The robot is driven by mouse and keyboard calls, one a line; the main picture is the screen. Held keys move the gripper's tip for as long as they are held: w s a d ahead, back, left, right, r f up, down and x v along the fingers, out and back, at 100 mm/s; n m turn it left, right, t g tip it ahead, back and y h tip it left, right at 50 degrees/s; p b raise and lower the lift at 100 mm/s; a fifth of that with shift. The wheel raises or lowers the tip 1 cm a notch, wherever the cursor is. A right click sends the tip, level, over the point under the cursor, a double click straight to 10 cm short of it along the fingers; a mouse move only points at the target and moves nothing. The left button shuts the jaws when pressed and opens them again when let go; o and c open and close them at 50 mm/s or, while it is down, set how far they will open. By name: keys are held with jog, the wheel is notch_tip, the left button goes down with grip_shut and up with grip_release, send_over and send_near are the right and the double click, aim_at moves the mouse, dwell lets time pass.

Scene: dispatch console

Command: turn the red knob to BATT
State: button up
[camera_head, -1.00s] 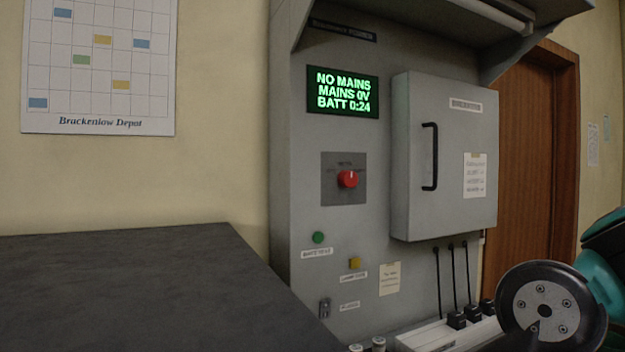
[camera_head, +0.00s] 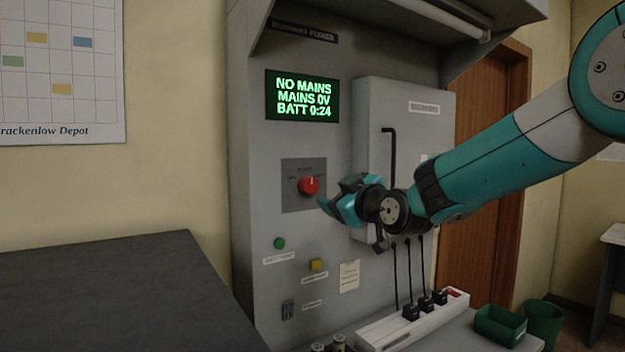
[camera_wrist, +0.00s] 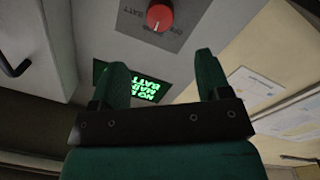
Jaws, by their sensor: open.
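The red knob (camera_head: 308,186) sits on a dark grey square plate (camera_head: 290,200) on the console panel. Its white pointer mark is at the top. The plate's lettering is too small to read in the head view. My gripper (camera_head: 335,204) is just right of the knob and in front of the panel, apart from the knob. In the wrist view the picture is upside down, and the red knob (camera_wrist: 160,16) is at the top, beyond the two spread green fingers of my gripper (camera_wrist: 158,75). Nothing is between the fingers.
A green-lit display (camera_head: 302,97) above reads NO MAINS, MAINS 0V, BATT 0:24. A grey cabinet with a black handle (camera_head: 388,160) is behind my arm. A green button (camera_head: 279,243) and yellow button (camera_head: 318,265) are below. A power strip (camera_head: 410,322) lies on the ledge.

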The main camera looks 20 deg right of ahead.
aim_at(312, 187)
jog(key=p+x, duration=0.4)
jog(key=x, duration=0.6)
jog(key=shift+w+a+r+p, duration=0.1)
jog(key=shift+w+p, duration=0.15)
jog(key=shift+p, duration=0.1)
jog(key=shift+w+a, duration=0.15)
jog(key=shift+w, duration=0.5)
jog(key=c, duration=0.9)
